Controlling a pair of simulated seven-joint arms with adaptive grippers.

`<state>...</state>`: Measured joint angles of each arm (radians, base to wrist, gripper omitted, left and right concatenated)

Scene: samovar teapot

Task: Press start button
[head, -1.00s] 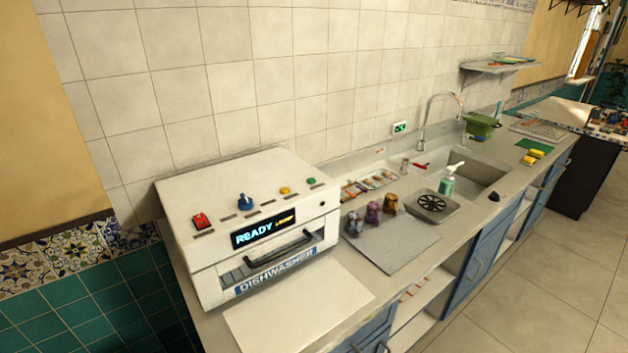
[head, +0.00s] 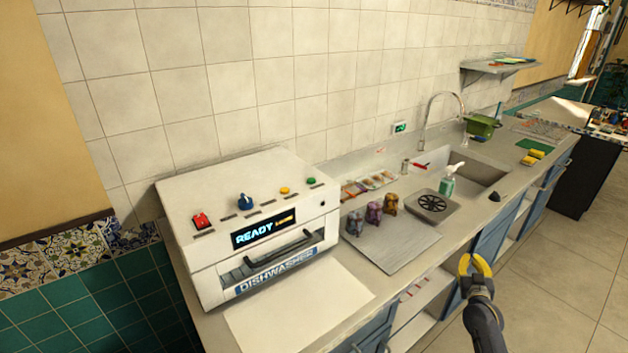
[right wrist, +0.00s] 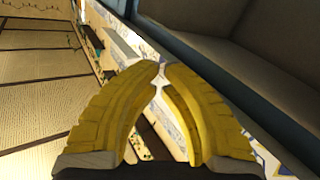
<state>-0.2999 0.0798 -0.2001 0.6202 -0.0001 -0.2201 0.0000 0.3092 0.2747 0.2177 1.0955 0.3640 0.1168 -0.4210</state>
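The white dishwasher (head: 262,225) stands at the left end of the counter. Its display (head: 263,232) reads "READY". Its top carries a red switch (head: 200,220), a blue knob (head: 245,202), an orange button (head: 285,190) and a green button (head: 311,181). Their small labels are too small to read. My right gripper (head: 475,260) has yellow fingers and is in front of the counter, right of the dishwasher and apart from it. In the right wrist view its fingertips (right wrist: 161,72) nearly meet, with nothing between them. My left gripper is not in view.
A grey mat (head: 393,242) with several small figures lies right of the dishwasher. Beyond it are a soap bottle (head: 448,182), a sink (head: 480,170), a tall faucet (head: 433,110) and a green pot (head: 482,126). A pale board (head: 297,303) lies before the dishwasher. The space above the dishwasher is clear.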

